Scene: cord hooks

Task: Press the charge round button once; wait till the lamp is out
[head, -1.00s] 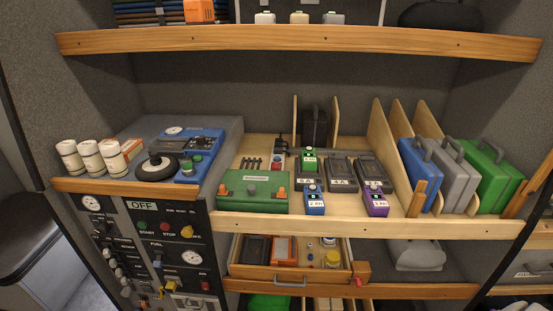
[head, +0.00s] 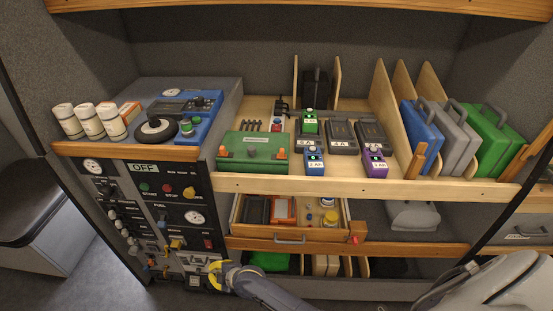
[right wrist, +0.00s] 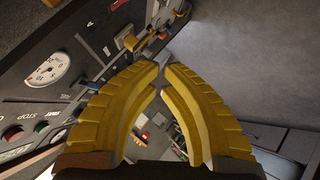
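The blue machine (head: 203,124) on the left shelf has a round green button (head: 186,126) beside a black wheel. A small red button (head: 278,124) stands behind the green battery box. I cannot read which one is marked charge, and no lit lamp can be made out. The black control panel (head: 205,236) below has an OFF display, a green START button (head: 144,188) and a red STOP button (head: 167,188). My right gripper (head: 218,272) is low before this panel; in the right wrist view its yellow fingertips (right wrist: 162,68) almost meet, with nothing between them. My left gripper is not in view.
Chargers (head: 341,132) with small coloured batteries stand mid-shelf beside the green battery box (head: 253,150). Upright blue, grey and green cases (head: 495,142) are at the right. White bottles (head: 88,122) stand far left. An open drawer (head: 290,239) juts out below the shelf.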

